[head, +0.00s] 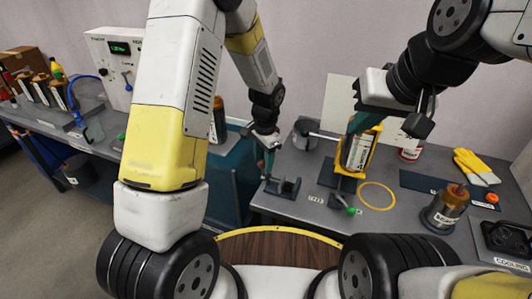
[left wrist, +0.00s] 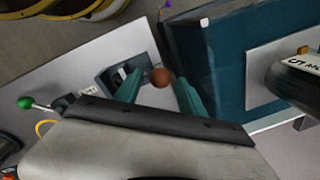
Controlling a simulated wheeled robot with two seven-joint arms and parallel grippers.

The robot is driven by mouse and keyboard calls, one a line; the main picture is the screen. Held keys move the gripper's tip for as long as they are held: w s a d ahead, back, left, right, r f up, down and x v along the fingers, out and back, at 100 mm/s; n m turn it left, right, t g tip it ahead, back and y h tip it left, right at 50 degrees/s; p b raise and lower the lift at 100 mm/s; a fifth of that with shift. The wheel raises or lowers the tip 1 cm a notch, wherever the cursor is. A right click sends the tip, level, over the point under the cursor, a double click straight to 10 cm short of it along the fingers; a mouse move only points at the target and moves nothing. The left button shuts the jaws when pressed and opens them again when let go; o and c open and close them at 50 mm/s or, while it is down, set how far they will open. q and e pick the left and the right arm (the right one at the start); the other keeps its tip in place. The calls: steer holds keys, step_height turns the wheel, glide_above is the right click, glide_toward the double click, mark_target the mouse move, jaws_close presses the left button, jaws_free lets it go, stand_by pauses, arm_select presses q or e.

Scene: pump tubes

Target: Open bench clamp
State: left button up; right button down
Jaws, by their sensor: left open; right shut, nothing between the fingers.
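The bench clamp (head: 284,188) is a dark grey block on the grey bench, left of centre in the head view. In the left wrist view the clamp (left wrist: 112,79) lies at the fingertips of my left gripper (left wrist: 156,90), with a brownish-red ball knob (left wrist: 160,77) beside it. The teal fingers are spread, one on each side of the knob, with gaps visible. In the head view my left gripper (head: 267,162) is just above and left of the clamp. My right gripper (head: 355,123) is shut at the top of a yellow-framed canister (head: 357,152); its fingertips are partly hidden.
A green-knobbed lever (head: 343,204) and a yellow ring (head: 377,196) lie in front of the canister. A gap separates this bench from the left bench (head: 95,140).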

mark_target(263, 170)
arm_select(q)
steer(key=shift+w+a+f, duration=0.15)
steer(key=shift+f, duration=2.1)
jaws_close()
